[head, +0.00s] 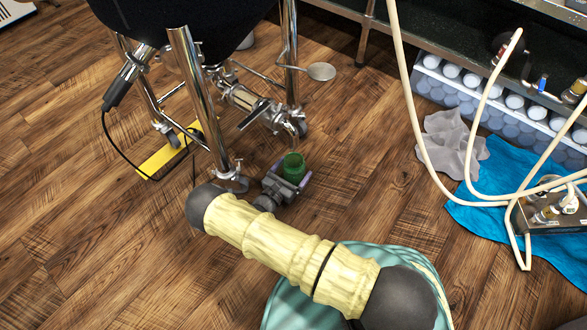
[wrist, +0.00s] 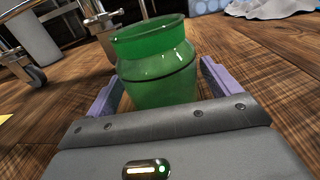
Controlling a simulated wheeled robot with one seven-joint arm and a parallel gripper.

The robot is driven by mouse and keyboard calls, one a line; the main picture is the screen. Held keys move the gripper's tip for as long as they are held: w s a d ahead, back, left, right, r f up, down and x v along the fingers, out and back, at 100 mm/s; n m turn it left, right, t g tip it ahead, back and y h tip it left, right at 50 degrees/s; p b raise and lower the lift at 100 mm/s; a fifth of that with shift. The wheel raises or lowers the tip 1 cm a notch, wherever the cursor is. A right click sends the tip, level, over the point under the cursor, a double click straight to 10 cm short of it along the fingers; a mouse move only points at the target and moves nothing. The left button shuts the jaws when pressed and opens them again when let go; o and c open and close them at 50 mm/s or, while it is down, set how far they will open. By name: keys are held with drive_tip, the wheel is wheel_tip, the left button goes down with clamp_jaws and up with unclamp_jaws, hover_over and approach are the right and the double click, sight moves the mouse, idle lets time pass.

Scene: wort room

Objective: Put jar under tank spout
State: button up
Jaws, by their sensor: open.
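A green jar (head: 294,166) stands upright on the wooden floor by the legs of the tank in the head view. The dark tank (head: 180,15) stands on shiny metal legs. A curved metal spout (head: 298,124) at the end of its outlet pipe hangs just above and behind the jar. My gripper (head: 292,182) is low at the floor, its purple fingers open on either side of the jar. In the wrist view the jar (wrist: 156,62) stands between the two fingers, with a visible gap at the right finger. Contact on the left cannot be told.
A tank leg with a foot (head: 228,178) stands close to the left of my gripper. A grey cloth (head: 452,142), a blue towel (head: 500,195) and pale hoses (head: 415,120) are to the right. Floor between is clear.

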drive_tip(key=p+v, duration=0.1)
drive_tip(key=v, duration=1)
drive_tip(key=shift+s, duration=0.1)
